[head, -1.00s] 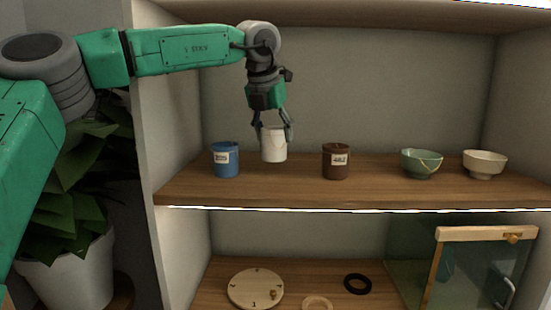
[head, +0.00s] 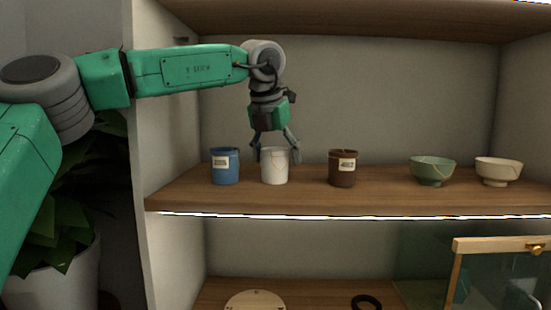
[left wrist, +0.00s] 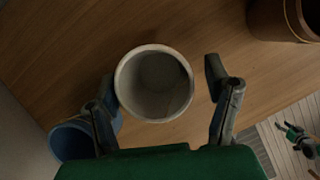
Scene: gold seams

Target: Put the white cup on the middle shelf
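The white cup (head: 275,168) with thin gold seams stands upright on the middle shelf (head: 330,200), between a blue cup (head: 225,167) and a brown cup (head: 343,170). My left gripper (head: 277,154) is directly above it, pointing down, fingers spread around its rim. In the left wrist view the white cup (left wrist: 155,85) is empty inside and lies between the fingers of my left gripper (left wrist: 160,75). The right finger is clear of the cup; the left one is close to its wall, and I cannot tell whether it touches.
A green bowl (head: 433,170) and a cream bowl (head: 498,171) stand farther right on the same shelf. Below are a round wooden disc (head: 255,301), a dark ring (head: 366,303) and a glass panel with a wooden top bar (head: 500,245). The shelf's front strip is free.

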